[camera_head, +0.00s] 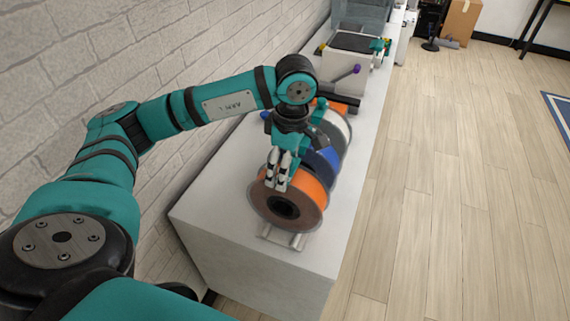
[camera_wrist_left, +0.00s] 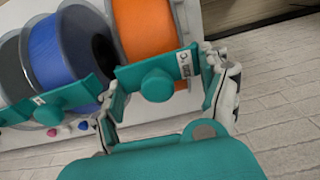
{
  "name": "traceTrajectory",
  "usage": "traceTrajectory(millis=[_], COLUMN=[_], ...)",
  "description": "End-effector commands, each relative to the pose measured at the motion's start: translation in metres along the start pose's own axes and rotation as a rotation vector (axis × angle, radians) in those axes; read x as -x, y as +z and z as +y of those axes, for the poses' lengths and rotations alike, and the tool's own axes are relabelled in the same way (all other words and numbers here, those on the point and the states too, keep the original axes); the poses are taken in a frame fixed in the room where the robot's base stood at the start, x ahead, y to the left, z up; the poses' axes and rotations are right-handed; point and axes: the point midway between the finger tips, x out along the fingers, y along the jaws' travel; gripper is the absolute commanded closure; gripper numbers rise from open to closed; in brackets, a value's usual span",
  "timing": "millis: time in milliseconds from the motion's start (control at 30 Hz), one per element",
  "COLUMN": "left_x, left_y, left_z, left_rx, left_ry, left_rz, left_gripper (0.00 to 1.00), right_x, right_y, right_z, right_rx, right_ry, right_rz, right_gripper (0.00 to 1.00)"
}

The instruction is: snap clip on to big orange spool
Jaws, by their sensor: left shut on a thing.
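The big orange spool (camera_head: 312,186) stands at the near end of a row of spools on the white bench, its round flange facing me. In the left wrist view its orange winding (camera_wrist_left: 146,24) is behind the fingers. My left gripper (camera_head: 277,180) is at the spool's upper left edge in the head view. It is shut on a teal clip (camera_wrist_left: 157,84), which spans between its fingers in the left wrist view. The clip overlaps the orange spool's rim there; whether it touches cannot be told. My right gripper is not in view.
A blue spool (camera_head: 322,161) stands close behind the orange one, with a white spool (camera_head: 337,122) farther back. Another teal clip (camera_wrist_left: 50,104) is in front of the blue spool. A white machine (camera_head: 345,70) stands farther along the bench. The brick wall is close on the left.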

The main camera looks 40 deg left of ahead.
Motion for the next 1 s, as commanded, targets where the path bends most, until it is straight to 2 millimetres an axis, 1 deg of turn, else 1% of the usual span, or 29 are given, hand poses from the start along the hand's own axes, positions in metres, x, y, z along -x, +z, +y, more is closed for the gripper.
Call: traceTrajectory(millis=[200, 333, 367, 500, 533, 1000], left_x=[-0.0040, -0.0027, -0.0027, -0.0027, -0.0027, -0.0011], left_y=[0.0004, 0.0002, 0.0002, 0.0003, 0.0003, 0.0002], left_z=[0.0001, 0.0000, 0.0000, 0.0000, 0.0000, 0.0000], left_rx=[0.000, 0.000, 0.000, 0.000, 0.000, 0.000], left_ry=[0.001, 0.000, 0.000, 0.000, 0.000, 0.000], left_rz=[0.000, 0.000, 0.000, 0.000, 0.000, 0.000], left_gripper=[0.40, 0.40, 0.21, 0.03, 0.00, 0.00], right_x=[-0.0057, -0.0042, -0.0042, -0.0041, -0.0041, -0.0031], right_y=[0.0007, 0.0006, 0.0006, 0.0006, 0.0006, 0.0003], right_z=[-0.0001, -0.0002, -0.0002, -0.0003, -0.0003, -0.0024], right_rx=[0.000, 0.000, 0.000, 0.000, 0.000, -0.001], right_ry=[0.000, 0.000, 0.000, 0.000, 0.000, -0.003], right_rz=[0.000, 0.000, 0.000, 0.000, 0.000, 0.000], right_gripper=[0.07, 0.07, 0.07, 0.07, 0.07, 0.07])
